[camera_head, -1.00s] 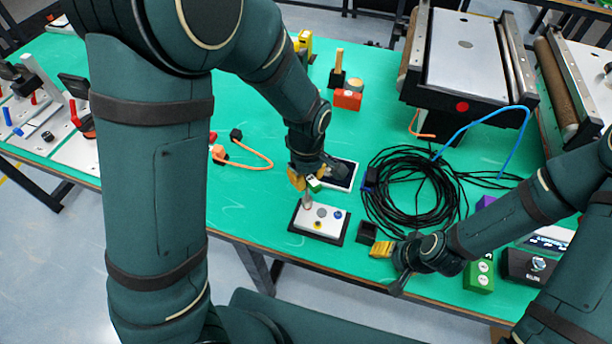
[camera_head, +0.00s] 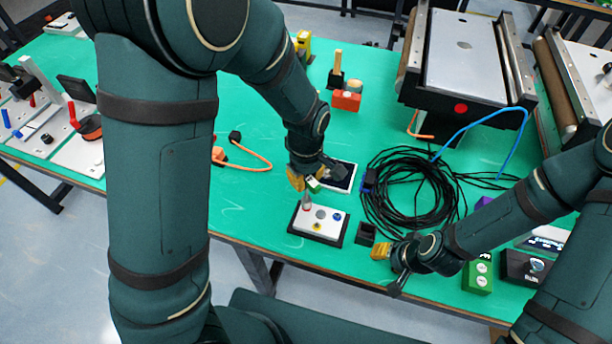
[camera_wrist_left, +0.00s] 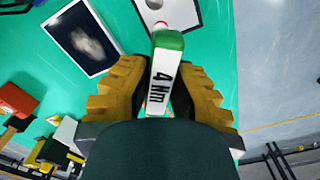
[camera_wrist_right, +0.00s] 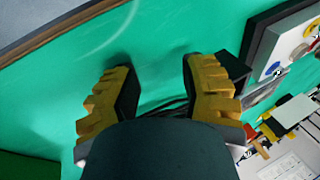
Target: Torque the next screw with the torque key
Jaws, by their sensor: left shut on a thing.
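My left gripper (camera_head: 304,181) is shut on the torque key (camera_wrist_left: 163,85), a white bar with a green end marked "4 Nm". The key also shows in the head view (camera_head: 314,186), just above the screw plate (camera_head: 331,228). This white plate on a black base carries several coloured screws, among them a blue one (camera_head: 337,217) and a yellow one (camera_head: 317,226). A grey pointed piece (camera_head: 306,202) stands over the plate's left screw; whether it touches is unclear. My right gripper (camera_wrist_right: 160,92) is open and empty, low over the table right of the plate.
A small black box (camera_head: 367,232) stands between the plate and my right gripper. A dark-screened tablet (camera_head: 343,176) lies behind my left gripper. A black cable coil (camera_head: 415,195) lies to the right, a green box (camera_head: 478,276) at the front right. The table left of the plate is clear.

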